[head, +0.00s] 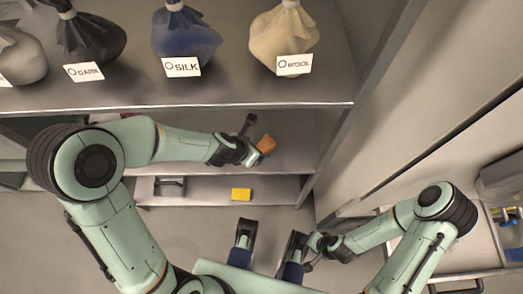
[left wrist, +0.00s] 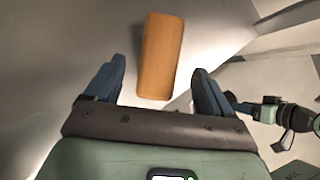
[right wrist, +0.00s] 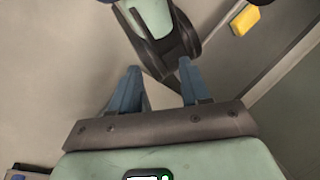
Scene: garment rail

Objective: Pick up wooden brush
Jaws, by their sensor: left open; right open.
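The wooden brush (head: 266,144) shows as a plain orange-brown block on the middle shelf in the head view. In the left wrist view the brush (left wrist: 160,55) lies lengthwise, with its near end between the fingertips and a gap on each side. My left gripper (head: 256,141) is open around or just above it; I cannot tell the exact height. Bristles are not visible. My right gripper (head: 310,252) is open and empty, low in front of the shelves. The right wrist view shows its parted fingers (right wrist: 158,70) too.
A yellow block (head: 241,194) and a dark holder (head: 169,187) are on the lower shelf. Labelled bags, including blue SILK (head: 185,45) and cream WOOL (head: 284,40), stand on the top shelf (head: 230,92) above my left arm. A side panel bounds the shelves at right.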

